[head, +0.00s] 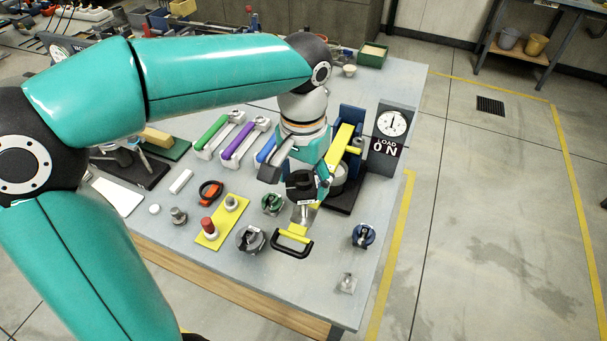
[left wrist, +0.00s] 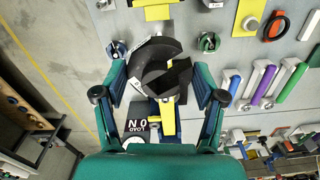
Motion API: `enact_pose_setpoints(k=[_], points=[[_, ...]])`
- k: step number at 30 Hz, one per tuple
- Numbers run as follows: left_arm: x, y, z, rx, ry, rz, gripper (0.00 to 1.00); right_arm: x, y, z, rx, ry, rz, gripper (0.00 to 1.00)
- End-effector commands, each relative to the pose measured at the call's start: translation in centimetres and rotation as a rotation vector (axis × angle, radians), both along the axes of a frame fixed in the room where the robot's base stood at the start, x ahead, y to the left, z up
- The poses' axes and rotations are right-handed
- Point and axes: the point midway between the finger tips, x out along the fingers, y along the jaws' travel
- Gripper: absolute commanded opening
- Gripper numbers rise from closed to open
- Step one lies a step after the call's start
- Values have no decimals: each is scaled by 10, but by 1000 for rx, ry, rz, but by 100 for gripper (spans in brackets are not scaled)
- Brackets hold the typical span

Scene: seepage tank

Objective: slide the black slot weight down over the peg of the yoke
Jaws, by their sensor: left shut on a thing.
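The black slot weight (head: 299,184) is a dark disc with a slot and a pale label. It shows large in the left wrist view (left wrist: 152,62). My left gripper (left wrist: 160,70) is shut on it, one finger on each side. The yoke passes under the weight in the left wrist view (left wrist: 167,122). The peg is not clearly visible; the weight and gripper cover that area. I cannot tell whether the weight touches it. My right gripper is out of view.
A dial gauge (head: 392,123) with a "LOAD ON" sign stands right of the yoke. A yellow plate (head: 208,240) and colored-handled tools (head: 240,147) lie left.

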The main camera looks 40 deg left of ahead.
Motion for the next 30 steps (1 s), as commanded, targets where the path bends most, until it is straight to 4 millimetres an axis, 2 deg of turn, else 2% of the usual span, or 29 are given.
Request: enact_pose_setpoints(k=[3, 9, 30], points=[[0, 0, -13, 0, -1, 0, 10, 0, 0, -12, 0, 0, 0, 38], [1, 0, -22, 0, -2, -2, 10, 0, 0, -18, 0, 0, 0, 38], [1, -2, -22, -1, -2, -3, 10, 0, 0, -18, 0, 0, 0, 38]])
